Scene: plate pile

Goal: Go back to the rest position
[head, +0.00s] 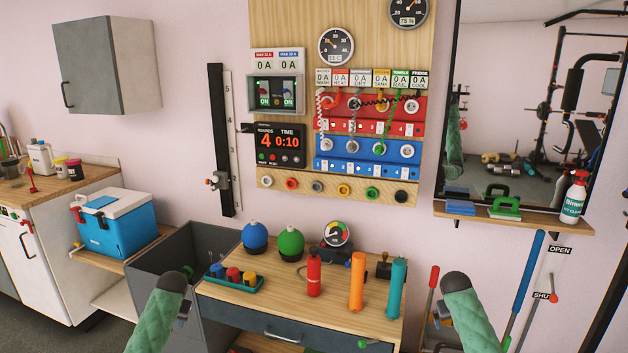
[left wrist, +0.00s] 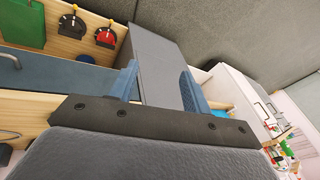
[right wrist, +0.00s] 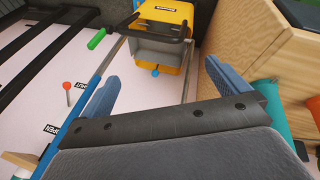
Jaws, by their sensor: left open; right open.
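My left gripper (left wrist: 158,84) is open in the left wrist view, with its two blue fingers apart and nothing between them but a dark grey bin wall further off. My right gripper (right wrist: 163,84) is open and empty in the right wrist view, with a yellow bucket-like thing (right wrist: 163,45) beyond it. In the head view both green-sleeved arms come in at the bottom, one on each side of the wooden workbench (head: 230,295). The grippers are mostly hidden behind the arms there. Neither is seen touching anything. I see no plates.
On the bench stand red (head: 314,273), orange (head: 356,280) and teal (head: 397,285) cylinders, blue (head: 255,236) and green (head: 291,241) round things and a gauge (head: 337,234). A dark bin (head: 165,265) and blue cooler (head: 115,232) are left. Poles (head: 525,285) stand right.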

